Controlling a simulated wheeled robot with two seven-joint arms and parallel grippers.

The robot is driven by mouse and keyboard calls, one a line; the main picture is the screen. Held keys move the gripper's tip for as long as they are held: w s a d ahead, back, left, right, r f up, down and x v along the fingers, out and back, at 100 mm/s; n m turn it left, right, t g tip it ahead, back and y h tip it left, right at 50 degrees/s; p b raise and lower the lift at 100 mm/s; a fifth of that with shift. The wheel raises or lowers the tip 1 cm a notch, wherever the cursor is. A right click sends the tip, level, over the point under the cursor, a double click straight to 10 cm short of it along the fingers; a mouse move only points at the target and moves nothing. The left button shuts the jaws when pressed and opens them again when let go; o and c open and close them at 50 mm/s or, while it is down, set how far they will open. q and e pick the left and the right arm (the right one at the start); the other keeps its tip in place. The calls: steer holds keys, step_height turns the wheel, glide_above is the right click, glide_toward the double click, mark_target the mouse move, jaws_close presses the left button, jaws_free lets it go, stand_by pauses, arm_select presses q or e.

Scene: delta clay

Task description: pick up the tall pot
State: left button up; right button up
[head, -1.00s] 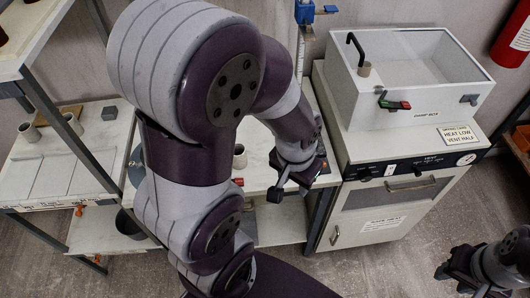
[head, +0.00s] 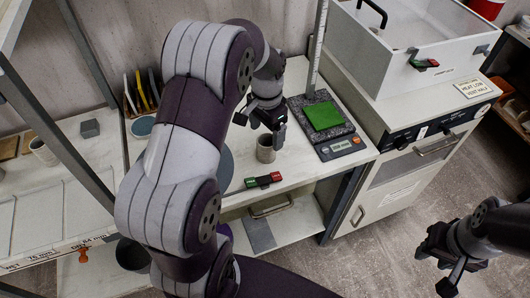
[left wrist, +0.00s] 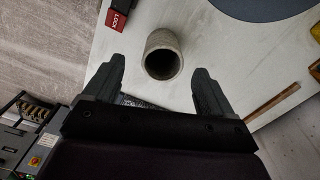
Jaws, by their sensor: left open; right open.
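A grey cylindrical pot (head: 266,149), which looks like the tall pot, stands upright on the white worktop (head: 292,168). My left gripper (head: 260,127) is open and empty, just above and behind the pot in the head view. In the left wrist view the pot (left wrist: 163,55) shows its dark open mouth, ahead of and roughly between the two open fingers (left wrist: 160,72). I see no contact with it. My right gripper (head: 435,268) is open and empty over the floor at the lower right. Another grey pot (head: 42,151) stands on the left shelf.
A scale with a green pad (head: 324,115) sits right of the pot. A round grey disc (head: 226,168) lies left of the pot. A white kiln cabinet (head: 405,165) stands at the right.

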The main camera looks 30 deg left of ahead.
mark_target(266, 154)
arm_select(q)
step_height(266, 154, down, 7)
steer(key=shift+a+r+p, duration=0.15)
steer(key=shift+r+p, duration=0.05)
steer(key=shift+p, duration=0.2)
steer(key=shift+a+f, duration=0.1)
steer(key=shift+f, duration=0.3)
steer(key=shift+w, duration=0.1)
steer(key=c, duration=1.1)
